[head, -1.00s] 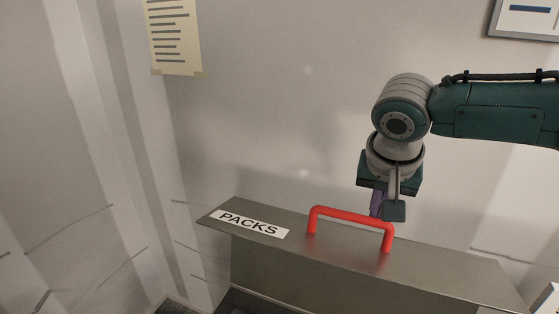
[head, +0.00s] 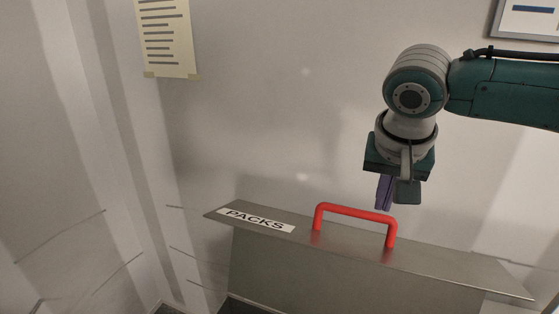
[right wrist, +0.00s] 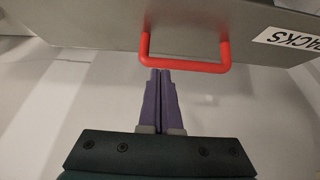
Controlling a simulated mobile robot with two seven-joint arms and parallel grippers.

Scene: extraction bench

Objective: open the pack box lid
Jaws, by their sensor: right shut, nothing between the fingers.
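The pack box lid (head: 445,256) is a grey metal panel with a narrow labelled strip along its top, above a taller face. It looks swung up, with a dark gap low at the left below it. Its red handle (head: 355,211) stands on the strip, right of the PACKS label (head: 256,220). My right gripper (head: 384,206) is shut and empty, fingers down behind the handle's right end. In the right wrist view the closed purple fingertips (right wrist: 160,72) are at the red handle bar (right wrist: 190,67); I cannot tell whether they touch. My left gripper is not in view.
A pale wall stands behind the lid, with a yellow notice (head: 167,38) at upper left and a framed sign (head: 526,20) at upper right. The space left of my right arm, above the lid, is clear.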

